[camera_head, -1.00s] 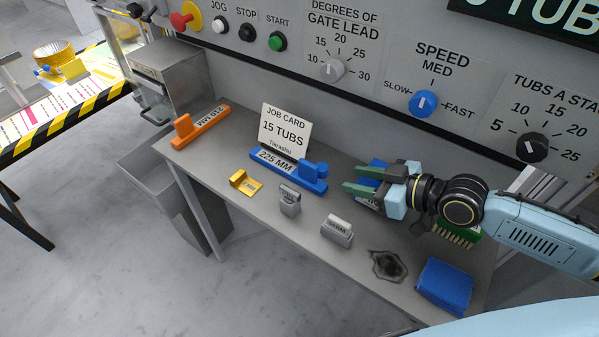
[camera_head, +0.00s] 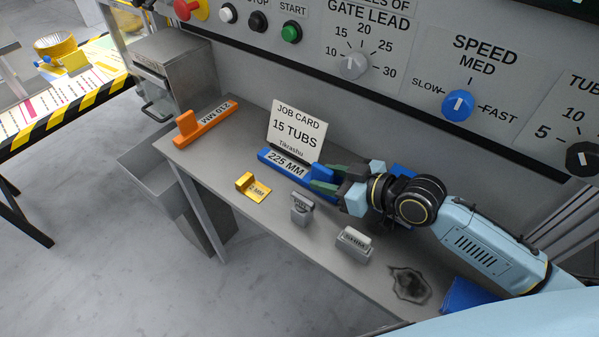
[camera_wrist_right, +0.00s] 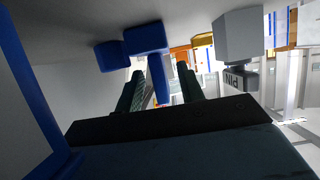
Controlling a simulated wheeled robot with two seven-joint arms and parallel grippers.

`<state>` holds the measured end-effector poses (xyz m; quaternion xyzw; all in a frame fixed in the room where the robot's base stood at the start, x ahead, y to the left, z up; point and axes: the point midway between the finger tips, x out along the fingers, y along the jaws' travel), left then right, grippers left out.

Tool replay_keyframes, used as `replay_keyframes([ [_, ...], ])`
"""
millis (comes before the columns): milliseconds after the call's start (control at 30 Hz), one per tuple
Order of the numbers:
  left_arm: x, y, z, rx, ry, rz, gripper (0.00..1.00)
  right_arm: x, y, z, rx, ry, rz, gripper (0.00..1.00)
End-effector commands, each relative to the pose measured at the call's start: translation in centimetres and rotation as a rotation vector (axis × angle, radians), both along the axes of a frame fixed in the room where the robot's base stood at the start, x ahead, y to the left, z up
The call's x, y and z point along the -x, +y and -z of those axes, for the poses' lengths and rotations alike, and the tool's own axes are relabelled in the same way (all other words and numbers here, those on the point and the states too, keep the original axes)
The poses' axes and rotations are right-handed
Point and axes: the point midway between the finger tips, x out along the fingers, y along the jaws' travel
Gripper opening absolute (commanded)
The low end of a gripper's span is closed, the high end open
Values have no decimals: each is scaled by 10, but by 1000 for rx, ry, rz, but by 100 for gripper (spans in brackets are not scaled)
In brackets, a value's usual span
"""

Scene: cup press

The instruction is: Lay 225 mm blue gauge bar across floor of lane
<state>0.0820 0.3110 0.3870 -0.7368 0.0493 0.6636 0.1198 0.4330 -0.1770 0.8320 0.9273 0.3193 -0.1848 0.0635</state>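The blue 225 MM gauge bar (camera_head: 283,162) lies on the grey shelf in front of the job card, with its raised knob at its right end. My right gripper (camera_head: 321,179) is at that end, its green fingers apart on either side of the knob. In the right wrist view the blue bar (camera_wrist_right: 147,40) shows ahead of and partly between the two fingers (camera_wrist_right: 160,88). I cannot tell whether they touch it. The gripper hides part of the bar's right end. My left gripper is not in view. I cannot pick out the lane.
An orange 210 MM bar (camera_head: 204,123) lies to the left. A yellow gauge (camera_head: 253,187), a grey block (camera_head: 302,208) and another grey block (camera_head: 353,244) stand along the front. The job card (camera_head: 297,128) stands behind the blue bar. A dark stain (camera_head: 409,284) and blue object (camera_head: 466,295) are at right.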

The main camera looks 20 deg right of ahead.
Motion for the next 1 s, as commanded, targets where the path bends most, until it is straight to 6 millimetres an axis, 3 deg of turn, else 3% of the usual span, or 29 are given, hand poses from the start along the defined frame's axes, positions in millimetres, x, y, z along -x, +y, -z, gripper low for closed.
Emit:
replay_keyframes([
  [300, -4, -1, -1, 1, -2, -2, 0, -1, 1, 1, 1, 0, 2, 38],
  [600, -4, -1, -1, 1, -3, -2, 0, -1, 1, 1, 1, 0, 2, 0],
  [1000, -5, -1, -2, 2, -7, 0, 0, -1, 1, -3, 0, -3, 1, 0],
])
